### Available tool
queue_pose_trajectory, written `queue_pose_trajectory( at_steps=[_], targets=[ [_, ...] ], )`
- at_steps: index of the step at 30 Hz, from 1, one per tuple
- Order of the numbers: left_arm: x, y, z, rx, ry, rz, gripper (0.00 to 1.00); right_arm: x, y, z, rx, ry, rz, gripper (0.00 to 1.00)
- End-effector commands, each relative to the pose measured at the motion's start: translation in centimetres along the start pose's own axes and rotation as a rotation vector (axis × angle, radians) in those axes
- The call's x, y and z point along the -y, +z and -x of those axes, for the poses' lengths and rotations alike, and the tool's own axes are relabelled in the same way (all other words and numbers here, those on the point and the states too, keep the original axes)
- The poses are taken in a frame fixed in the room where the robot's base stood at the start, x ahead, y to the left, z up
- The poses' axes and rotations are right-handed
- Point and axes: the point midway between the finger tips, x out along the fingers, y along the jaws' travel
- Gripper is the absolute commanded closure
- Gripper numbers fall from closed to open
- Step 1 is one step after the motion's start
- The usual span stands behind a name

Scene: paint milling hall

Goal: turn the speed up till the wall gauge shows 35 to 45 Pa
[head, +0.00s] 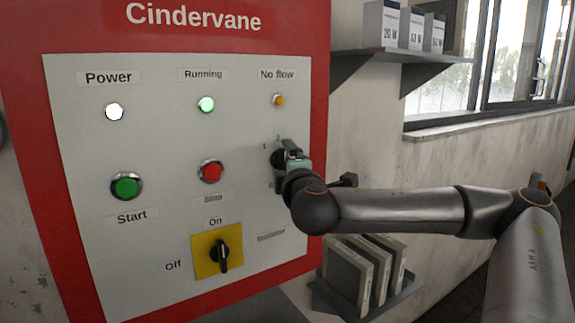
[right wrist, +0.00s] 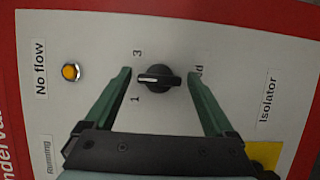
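The black speed knob (right wrist: 158,77) sits on the white panel, with the marks 1 and 3 beside it. A pale pointer line on it lies crosswise in the right wrist view. My right gripper (right wrist: 159,75) is open, with one green finger on each side of the knob and a gap to it on both sides. In the head view my right gripper (head: 287,157) is at the panel's right part and largely covers the knob and its scale. The wall gauge is not in view. My left gripper is not in view.
The red-framed panel (head: 75,235) carries Power (head: 114,112) and Running (head: 206,105) lamps, looking lit, an amber No flow lamp (head: 278,100), Start (head: 126,186) and Stop (head: 210,171) buttons, and a yellow-backed isolator (head: 221,254) turned to On. Shelves (head: 390,53) stand right.

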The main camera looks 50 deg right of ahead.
Motion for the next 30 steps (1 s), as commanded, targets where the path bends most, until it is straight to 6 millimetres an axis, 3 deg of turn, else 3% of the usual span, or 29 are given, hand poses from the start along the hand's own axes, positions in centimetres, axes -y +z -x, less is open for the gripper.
queue_pose_trajectory(
  at_steps=[3,13,17,24,30],
  targets=[
    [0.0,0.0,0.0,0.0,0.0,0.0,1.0,0.0,0.0,0.0,-0.001,0.0,0.0,0.0],
    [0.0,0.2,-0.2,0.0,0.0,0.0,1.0,0.0,-0.1,0.8,-0.004,0.001,-0.002,0.0],
    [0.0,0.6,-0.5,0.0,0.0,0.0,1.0,0.1,-0.1,2.7,-0.006,0.003,-0.005,0.0],
    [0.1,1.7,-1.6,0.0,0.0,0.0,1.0,0.4,0.0,8.0,-0.002,0.006,-0.001,0.0],
    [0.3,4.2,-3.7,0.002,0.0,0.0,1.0,0.6,0.0,9.5,0.0,0.007,0.001,0.0]
  ],
)
